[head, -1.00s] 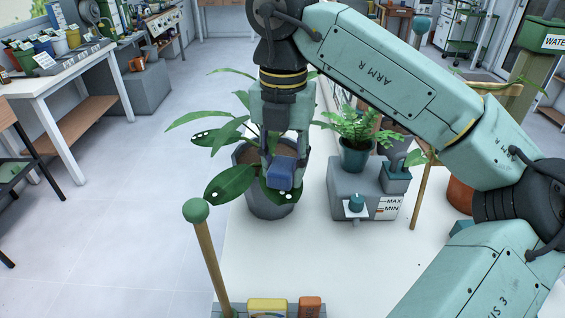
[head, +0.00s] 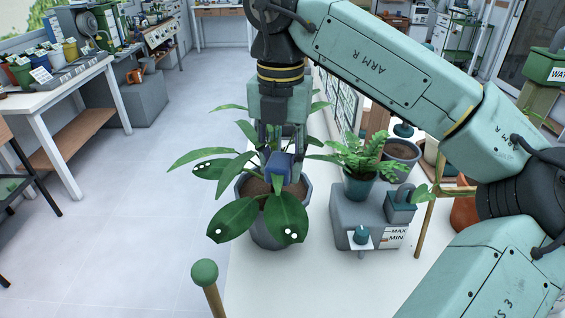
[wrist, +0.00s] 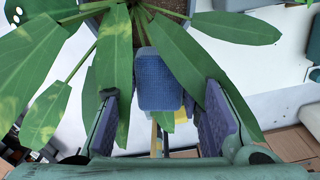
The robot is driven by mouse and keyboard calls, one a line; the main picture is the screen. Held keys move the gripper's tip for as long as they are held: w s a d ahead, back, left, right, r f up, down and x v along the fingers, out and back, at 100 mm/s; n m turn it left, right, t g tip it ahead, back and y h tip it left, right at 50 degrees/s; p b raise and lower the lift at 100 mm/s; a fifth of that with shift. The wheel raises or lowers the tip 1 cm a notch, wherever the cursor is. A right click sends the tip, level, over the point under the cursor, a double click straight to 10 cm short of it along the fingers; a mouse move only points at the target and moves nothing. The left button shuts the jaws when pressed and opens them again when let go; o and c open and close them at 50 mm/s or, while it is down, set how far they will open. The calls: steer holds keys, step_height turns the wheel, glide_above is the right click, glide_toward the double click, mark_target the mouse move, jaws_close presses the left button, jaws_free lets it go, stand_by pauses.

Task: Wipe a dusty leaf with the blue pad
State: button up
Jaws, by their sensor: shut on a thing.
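My gripper (head: 283,150) points down over the potted plant, shut on the blue pad (head: 279,168). The pad also shows in the wrist view (wrist: 160,80), between the fingers and in front of the leaves. In the head view the pad is above the dark soil of the grey pot (head: 273,235). Broad green leaves spread around it. White dots mark the front right leaf (head: 287,217), the front left leaf (head: 234,220) and a left leaf (head: 210,169). Pale yellowish patches show on leaves at the left of the wrist view (wrist: 44,116). I cannot tell whether the pad touches a leaf.
A fern (head: 361,155) in a teal pot stands on a grey block (head: 362,215) to the right. A post with a green ball top (head: 204,273) rises in front. Bare white tabletop (head: 310,280) lies in front of the plant.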

steer(key=shift+r+p, duration=1.15)
steer(key=shift+r, duration=0.7)
steer(key=shift+f, duration=0.1)
